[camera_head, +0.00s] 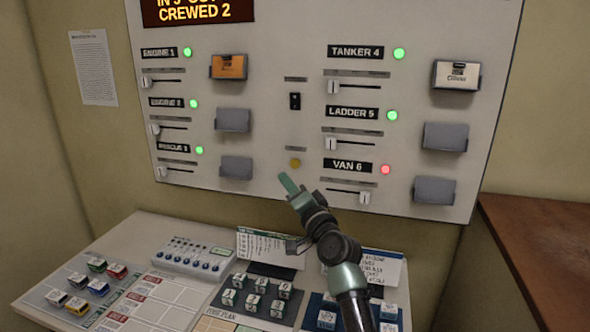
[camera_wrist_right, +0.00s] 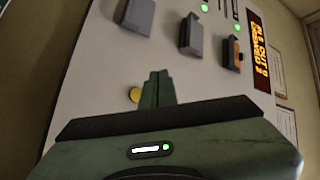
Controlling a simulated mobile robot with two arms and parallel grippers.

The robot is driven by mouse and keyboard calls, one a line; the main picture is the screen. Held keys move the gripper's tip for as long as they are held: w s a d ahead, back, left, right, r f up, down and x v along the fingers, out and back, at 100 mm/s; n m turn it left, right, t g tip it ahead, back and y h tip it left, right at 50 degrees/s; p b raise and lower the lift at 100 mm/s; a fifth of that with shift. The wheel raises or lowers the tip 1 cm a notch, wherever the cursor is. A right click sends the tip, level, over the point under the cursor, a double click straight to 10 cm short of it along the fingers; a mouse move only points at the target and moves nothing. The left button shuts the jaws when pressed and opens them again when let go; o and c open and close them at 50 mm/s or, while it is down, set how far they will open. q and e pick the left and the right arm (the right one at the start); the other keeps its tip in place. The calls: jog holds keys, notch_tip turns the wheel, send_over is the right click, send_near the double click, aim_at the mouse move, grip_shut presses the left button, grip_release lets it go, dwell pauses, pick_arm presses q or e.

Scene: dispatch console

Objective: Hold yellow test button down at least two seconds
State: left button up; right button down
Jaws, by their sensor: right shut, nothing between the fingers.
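The yellow test button (camera_head: 295,163) is a small round button low in the middle of the wall panel (camera_head: 270,120). My right gripper (camera_head: 287,181) is shut and empty, with its green fingertips just below and slightly left of the button in the head view. In the right wrist view the yellow button (camera_wrist_right: 135,95) shows just left of the shut fingers (camera_wrist_right: 157,88), partly hidden by them. I cannot tell whether the fingertips touch the panel; they do not cover the button in the head view. My left gripper is not in view.
The panel carries sliders, grey holders and status lamps; the VAN 6 lamp (camera_head: 386,169) is red, the others green. A black switch (camera_head: 295,101) sits above the button. Below, a desk (camera_head: 150,235) holds small vehicles, lettered blocks and cards. A brown surface (camera_head: 540,240) stands at right.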

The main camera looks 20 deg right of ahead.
aim_at(295, 164)
jog(key=w+d+b, duration=0.3)
jog(key=w+b, duration=0.1)
jog(key=w, duration=0.1)
jog(key=shift+w+d, duration=0.2)
jog(key=shift+d, duration=0.05)
dwell(1.8)
jog(key=shift+b, duration=0.35)
jog(key=shift+w+d+b, duration=0.25)
jog(key=shift+w+b, duration=0.05)
jog(key=shift+w, duration=0.05)
